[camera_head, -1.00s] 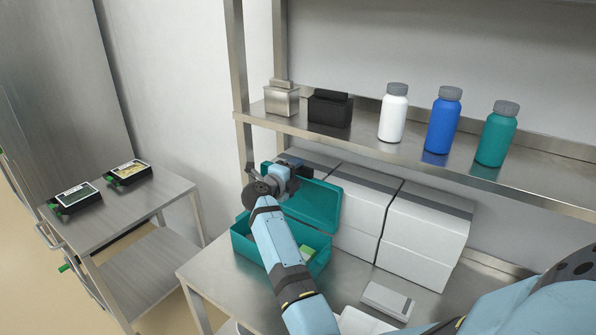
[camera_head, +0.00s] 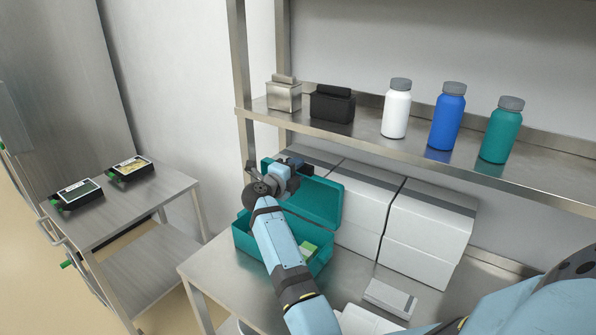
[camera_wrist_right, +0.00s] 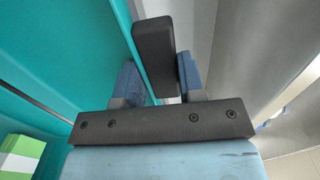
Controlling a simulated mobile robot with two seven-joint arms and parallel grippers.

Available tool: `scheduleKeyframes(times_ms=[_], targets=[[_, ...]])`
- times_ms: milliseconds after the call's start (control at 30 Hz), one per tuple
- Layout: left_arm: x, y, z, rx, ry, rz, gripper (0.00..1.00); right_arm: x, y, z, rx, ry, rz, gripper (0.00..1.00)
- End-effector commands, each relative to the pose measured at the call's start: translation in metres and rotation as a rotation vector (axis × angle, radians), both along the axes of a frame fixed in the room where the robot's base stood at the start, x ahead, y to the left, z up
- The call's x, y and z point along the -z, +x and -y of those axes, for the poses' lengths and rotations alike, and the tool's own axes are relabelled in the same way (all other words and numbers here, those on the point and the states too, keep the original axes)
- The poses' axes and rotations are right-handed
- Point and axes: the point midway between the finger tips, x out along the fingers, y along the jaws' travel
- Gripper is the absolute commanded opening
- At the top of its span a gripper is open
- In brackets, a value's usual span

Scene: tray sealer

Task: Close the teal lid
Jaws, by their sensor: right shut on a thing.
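The teal lid (camera_head: 318,204) stands open, tilted up at the back of the teal box (camera_head: 318,262) on the steel table. It also fills the left of the right wrist view (camera_wrist_right: 70,60). My right gripper (camera_head: 297,165) is at the lid's upper left edge. My arm hides part of the box. A green and white item (camera_head: 308,249) lies inside the box. My left gripper is out of view.
White boxes (camera_head: 380,215) stand right behind the lid. A steel shelf (camera_head: 365,140) above holds a white, a blue and a teal bottle (camera_head: 500,135) and two small containers. A side table (camera_head: 150,195) at left holds two black packs. Small white items lie at the table's front.

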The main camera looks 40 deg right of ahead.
Motion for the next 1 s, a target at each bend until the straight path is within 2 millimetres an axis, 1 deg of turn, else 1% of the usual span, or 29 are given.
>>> scheduleKeyframes(times_ms=[33, 167, 500, 800, 1000], targets=[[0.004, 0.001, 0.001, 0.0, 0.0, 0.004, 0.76, 0.003, -0.001, -0.005, -0.001, -0.025, 0.007, 0.0], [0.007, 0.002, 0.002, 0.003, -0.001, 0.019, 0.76, 0.006, -0.005, -0.019, -0.002, -0.107, 0.028, 0.0], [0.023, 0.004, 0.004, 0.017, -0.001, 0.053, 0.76, 0.017, -0.015, -0.058, -0.001, -0.351, 0.095, 0.0], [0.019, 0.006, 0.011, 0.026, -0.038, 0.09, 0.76, 0.024, -0.021, -0.079, -0.002, -0.496, 0.135, 0.0], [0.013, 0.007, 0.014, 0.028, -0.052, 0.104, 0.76, 0.025, -0.022, -0.085, 0.0, -0.536, 0.145, 0.0]])
